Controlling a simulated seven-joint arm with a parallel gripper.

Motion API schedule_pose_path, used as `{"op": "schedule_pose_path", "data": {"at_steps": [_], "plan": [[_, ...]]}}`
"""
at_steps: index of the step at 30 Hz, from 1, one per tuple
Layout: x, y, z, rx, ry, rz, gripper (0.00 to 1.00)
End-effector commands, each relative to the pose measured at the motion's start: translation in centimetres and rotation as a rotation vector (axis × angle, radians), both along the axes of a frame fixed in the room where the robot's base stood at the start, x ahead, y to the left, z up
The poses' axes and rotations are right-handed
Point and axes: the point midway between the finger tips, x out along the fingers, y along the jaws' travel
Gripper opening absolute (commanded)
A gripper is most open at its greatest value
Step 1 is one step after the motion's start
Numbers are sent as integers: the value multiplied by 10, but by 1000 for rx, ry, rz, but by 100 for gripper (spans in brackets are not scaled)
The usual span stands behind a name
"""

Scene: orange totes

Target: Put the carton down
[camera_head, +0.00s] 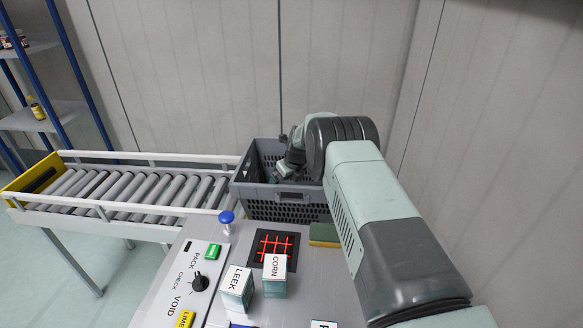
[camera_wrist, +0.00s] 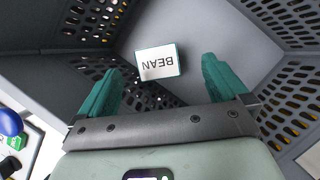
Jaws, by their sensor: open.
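The carton, a small white-topped box labelled BEAN (camera_wrist: 157,62), is inside the grey crate (camera_wrist: 225,32) in the wrist view. My gripper (camera_wrist: 160,66) has its two green fingers spread, one on each side of the carton. A gap shows between the carton and each finger, so nothing is held. In the head view my gripper (camera_head: 283,172) reaches down into the grey crate (camera_head: 290,213). The carton is hidden there by the crate and my arm. How far my fingertips are above the carton I cannot tell.
A roller conveyor (camera_head: 130,190) meets the crate's left side. On the counter in front stand a LEEK carton (camera_head: 236,290), a CORN carton (camera_head: 274,276), a red-lit scanner plate (camera_head: 274,247), a blue button (camera_head: 226,217) and a green-yellow sponge (camera_head: 323,235). Perforated crate walls surround my gripper.

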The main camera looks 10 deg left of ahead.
Motion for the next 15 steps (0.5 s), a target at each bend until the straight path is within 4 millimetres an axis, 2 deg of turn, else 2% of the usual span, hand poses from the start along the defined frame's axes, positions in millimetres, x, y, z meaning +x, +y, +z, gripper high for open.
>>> {"op": "schedule_pose_path", "data": {"at_steps": [1, 6, 12, 15], "plan": [[-2, -3, 12, 0, -3, -1, 100], [-12, -13, 44, 0, -3, -1, 100], [-21, -22, 73, 0, -1, 0, 100], [-24, -24, 81, -1, -1, 1, 100]]}}
